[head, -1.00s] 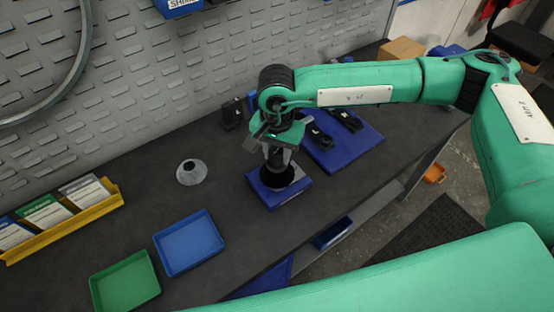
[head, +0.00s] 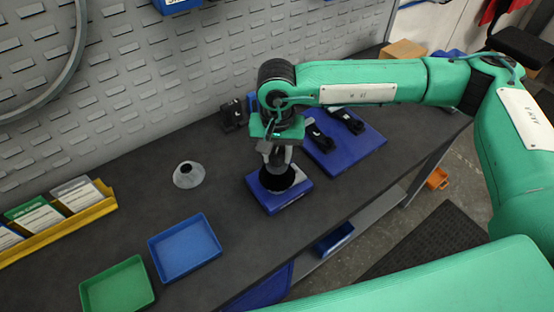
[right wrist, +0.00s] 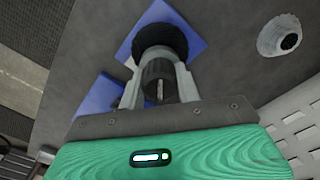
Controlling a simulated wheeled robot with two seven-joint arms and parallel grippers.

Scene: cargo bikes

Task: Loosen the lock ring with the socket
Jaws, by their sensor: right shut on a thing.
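My right gripper (head: 277,156) points straight down over a blue block (head: 291,198) on the bench. In the right wrist view its two grey fingers (right wrist: 159,88) are shut on a dark ribbed cylinder, the socket (right wrist: 157,72). The socket stands upright over a round black part (head: 279,179) on the blue block, and this part also shows in the right wrist view (right wrist: 160,38). The lock ring cannot be made out; the socket and gripper cover the middle of the black part. Whether the socket touches it I cannot tell. My left gripper is not in view.
A pale cone-shaped part (head: 188,175) stands left of the block. A blue tray (head: 184,248), a green tray (head: 117,288) and a yellow card rack (head: 60,229) lie further left. A blue mat (head: 343,158) with black parts lies behind on the right. The pegboard (head: 160,80) closes the back.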

